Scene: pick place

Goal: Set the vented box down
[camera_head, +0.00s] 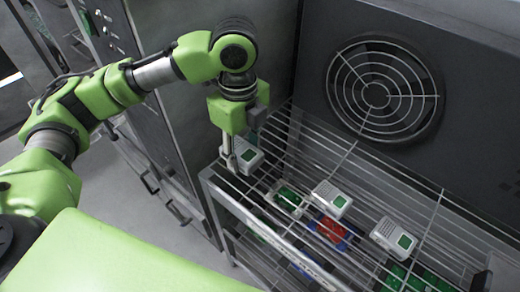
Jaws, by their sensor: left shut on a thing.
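My left gripper (238,150) points down at the left end of a wire rack (222,193), shut on a small white vented box (251,155) with a green patch. The fingers cover part of this box. I cannot tell whether its underside touches the rack's top wires. Two similar white boxes sit apart on the rack: one in the middle (331,199) and one farther right (393,237). My right gripper is not in view.
Green (289,199) and red (331,230) items lie below the top wires. A dark panel with a round fan grille (383,90) stands behind the rack. Dark cabinets (165,95) stand to the left. Bare wire shows between the boxes.

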